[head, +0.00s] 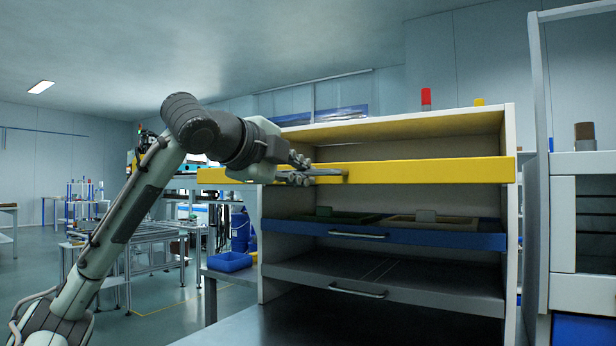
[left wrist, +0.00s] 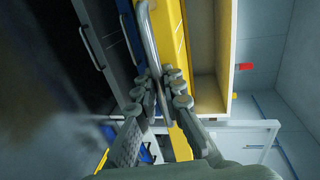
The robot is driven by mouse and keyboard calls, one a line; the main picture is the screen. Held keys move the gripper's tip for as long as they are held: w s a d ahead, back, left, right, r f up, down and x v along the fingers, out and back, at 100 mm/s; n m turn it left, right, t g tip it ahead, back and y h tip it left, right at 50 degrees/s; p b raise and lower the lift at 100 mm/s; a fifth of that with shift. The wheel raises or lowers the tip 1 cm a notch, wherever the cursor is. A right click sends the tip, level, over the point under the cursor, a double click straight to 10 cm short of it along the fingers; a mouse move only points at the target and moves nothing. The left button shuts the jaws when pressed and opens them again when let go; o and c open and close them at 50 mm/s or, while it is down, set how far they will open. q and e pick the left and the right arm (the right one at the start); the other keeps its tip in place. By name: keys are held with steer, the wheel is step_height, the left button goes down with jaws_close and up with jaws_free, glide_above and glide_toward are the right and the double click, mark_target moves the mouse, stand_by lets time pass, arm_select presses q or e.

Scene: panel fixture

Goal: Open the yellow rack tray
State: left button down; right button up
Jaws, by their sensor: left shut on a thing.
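The yellow rack tray (head: 430,171) is the top tray of a white rack, and its front sticks out past the rack's left side in the head view. Its yellow front also shows in the left wrist view (left wrist: 172,35). My left gripper (head: 318,174) is at the tray's front, shut on the tray's grey bar handle (left wrist: 152,45). In the left wrist view the fingers (left wrist: 165,90) close around the handle's lower part. The inside of the yellow tray is not visible. My right gripper is not in view.
Below are a blue tray (head: 440,236) holding small items and a grey tray (head: 420,292), each with a bar handle. A white cabinet (head: 580,230) stands close on the right. A blue bin (head: 230,261) sits left of the rack. Open floor lies further left.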

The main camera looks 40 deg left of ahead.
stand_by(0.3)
arm_select(q)
steer(key=c, duration=1.9)
jaws_free()
steer(key=v, duration=1.2)
